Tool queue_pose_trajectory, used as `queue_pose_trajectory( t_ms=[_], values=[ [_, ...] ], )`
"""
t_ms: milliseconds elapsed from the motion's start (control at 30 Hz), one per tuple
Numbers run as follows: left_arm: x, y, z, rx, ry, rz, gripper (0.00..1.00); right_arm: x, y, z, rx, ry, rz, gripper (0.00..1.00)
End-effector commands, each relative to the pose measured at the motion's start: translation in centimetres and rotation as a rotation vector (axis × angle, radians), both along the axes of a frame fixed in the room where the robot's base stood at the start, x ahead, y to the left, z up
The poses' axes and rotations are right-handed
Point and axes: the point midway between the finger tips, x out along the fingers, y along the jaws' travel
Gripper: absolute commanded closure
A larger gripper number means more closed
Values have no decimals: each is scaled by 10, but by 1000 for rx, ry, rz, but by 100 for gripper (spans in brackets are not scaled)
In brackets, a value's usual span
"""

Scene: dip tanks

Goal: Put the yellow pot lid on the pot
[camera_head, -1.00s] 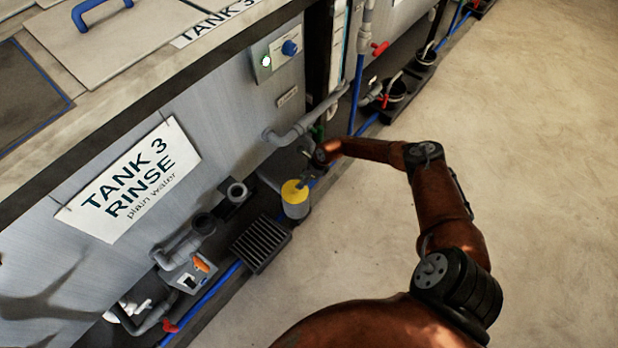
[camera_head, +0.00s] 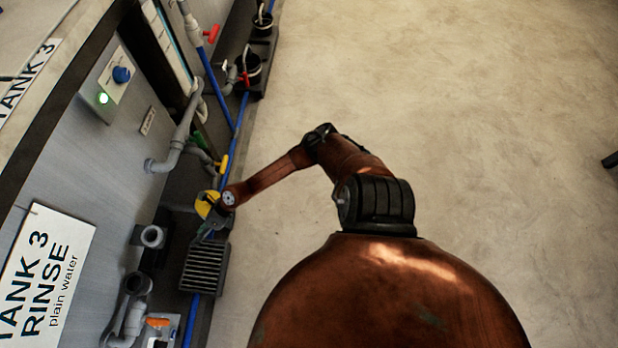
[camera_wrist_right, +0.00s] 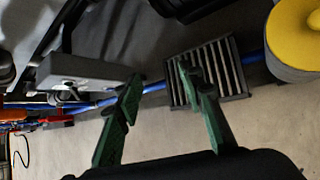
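The yellow pot lid (camera_head: 203,205) sits flat on top of a grey pot. It also shows on the grey pot (camera_wrist_right: 284,67) at the upper right of the right wrist view. In the head view my right arm's end partly covers the lid and hides most of the pot. My right gripper (camera_head: 207,231) is beside the pot, close to the slatted grate. In the right wrist view its green fingers (camera_wrist_right: 160,78) are apart with nothing between them, and the lid is off to their right. My left gripper is in no view.
The slatted grate (camera_head: 204,268) lies on the floor strip beside the tank wall. Grey pipes (camera_head: 150,237), a yellow valve handle (camera_head: 222,165) and a blue floor pipe (camera_head: 232,143) are close by. Black buckets (camera_head: 250,68) stand farther along.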

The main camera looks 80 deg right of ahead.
Motion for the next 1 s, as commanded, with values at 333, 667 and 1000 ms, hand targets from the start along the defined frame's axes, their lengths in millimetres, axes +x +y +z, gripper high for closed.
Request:
queue_pose_trajectory(
  t_ms=[333,667,1000],
  values=[
    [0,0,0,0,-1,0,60,-127,2,-2,824,270,-1337,64],
    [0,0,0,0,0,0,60,-398,-34,-34,959,720,-2522,64],
    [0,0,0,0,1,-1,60,-478,-18,-18,901,866,-2821,64]
  ],
)
